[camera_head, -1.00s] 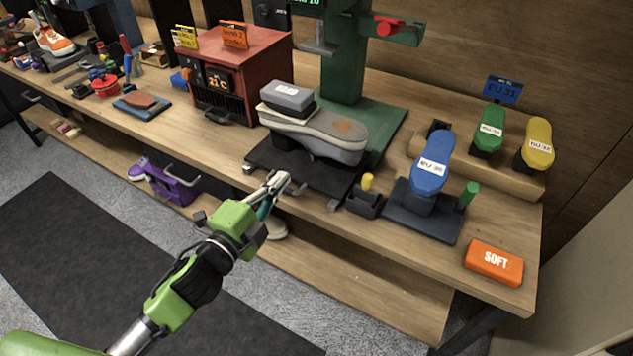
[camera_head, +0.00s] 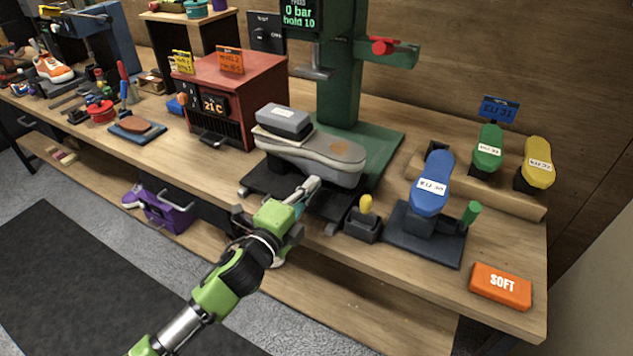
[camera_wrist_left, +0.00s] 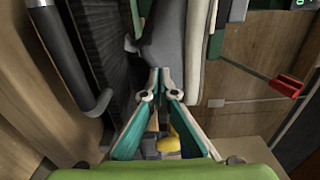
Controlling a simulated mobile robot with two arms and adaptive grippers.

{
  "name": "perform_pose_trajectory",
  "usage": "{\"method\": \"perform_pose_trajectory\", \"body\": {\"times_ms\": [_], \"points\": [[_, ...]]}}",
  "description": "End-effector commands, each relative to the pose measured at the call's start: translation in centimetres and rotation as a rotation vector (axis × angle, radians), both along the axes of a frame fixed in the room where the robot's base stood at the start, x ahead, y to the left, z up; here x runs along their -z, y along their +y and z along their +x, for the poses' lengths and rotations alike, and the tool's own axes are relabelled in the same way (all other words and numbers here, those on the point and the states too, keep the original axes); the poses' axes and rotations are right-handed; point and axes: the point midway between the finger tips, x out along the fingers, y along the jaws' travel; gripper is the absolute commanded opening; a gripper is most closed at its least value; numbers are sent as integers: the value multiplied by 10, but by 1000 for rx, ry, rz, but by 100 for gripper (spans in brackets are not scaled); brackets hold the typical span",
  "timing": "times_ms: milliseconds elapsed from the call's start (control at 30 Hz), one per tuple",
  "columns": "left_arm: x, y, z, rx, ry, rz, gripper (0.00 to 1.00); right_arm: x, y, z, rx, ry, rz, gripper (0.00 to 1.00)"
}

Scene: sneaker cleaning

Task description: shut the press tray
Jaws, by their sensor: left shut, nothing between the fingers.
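The press tray (camera_head: 268,180) is a black plate at the foot of the green press (camera_head: 338,85). It sticks out forward toward the bench's front edge. A grey shoe sole (camera_head: 325,152) with a grey block (camera_head: 284,121) lies on it. My left gripper (camera_head: 312,184) is shut and empty, its tips at the tray's front side, overlapping it in the picture. Whether they touch the tray I cannot tell. In the left wrist view the closed fingertips (camera_wrist_left: 159,72) point at a grey surface and hide part of it. My right gripper is not in view.
A small black holder with a yellow knob (camera_head: 366,204) stands just right of the tray. Beyond it is a stand with a blue sole form (camera_head: 432,174) and an orange SOFT block (camera_head: 500,285). A red heater box (camera_head: 232,95) stands to the left.

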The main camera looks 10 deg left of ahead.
Motion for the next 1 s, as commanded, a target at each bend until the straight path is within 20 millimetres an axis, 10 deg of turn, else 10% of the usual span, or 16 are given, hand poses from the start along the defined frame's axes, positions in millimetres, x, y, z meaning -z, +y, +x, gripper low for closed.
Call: {"method": "perform_pose_trajectory", "body": {"times_ms": [1000], "points": [[0, -19, 53, 0, 0, -2, 0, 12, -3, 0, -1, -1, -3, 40]]}}
